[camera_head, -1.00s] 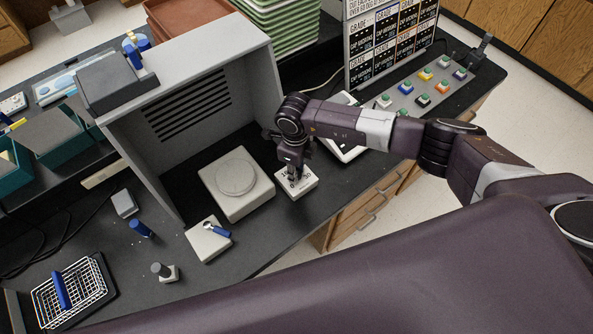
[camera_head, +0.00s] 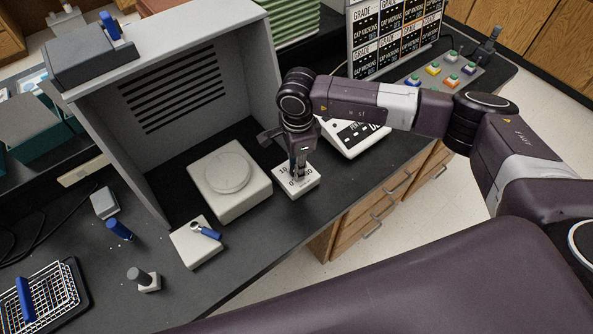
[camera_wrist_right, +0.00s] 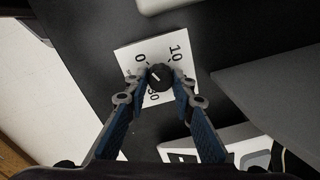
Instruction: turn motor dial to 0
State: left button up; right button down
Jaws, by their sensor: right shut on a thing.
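The motor dial is a round black knob (camera_wrist_right: 160,77) on a white plate (camera_wrist_right: 128,57) printed with 0, 10 and a partly hidden third number. A short white mark on the knob points to the upper left in the right wrist view, roughly toward the 0. In the head view the dial's white box (camera_head: 307,183) stands on the dark bench, in front of the grey hood. My right gripper (camera_head: 297,176) points down over it. Its two fingers (camera_wrist_right: 160,84) are closed on the knob's sides. My left gripper is not in view.
A white balance (camera_head: 229,178) stands left of the dial. A white device with a display (camera_head: 352,142) is close behind at right. The grey hood (camera_head: 98,92) rises behind. A small plate with a blue-handled tool (camera_head: 195,244) lies at front left. The bench edge is near the dial.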

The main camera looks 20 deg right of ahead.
jog(key=shift+n+b, duration=0.45)
jog(key=shift+n, duration=0.05)
jog(key=c, duration=1.6)
grip_release()
jog(key=r, duration=1.2)
jog(key=shift+s, duration=0.2)
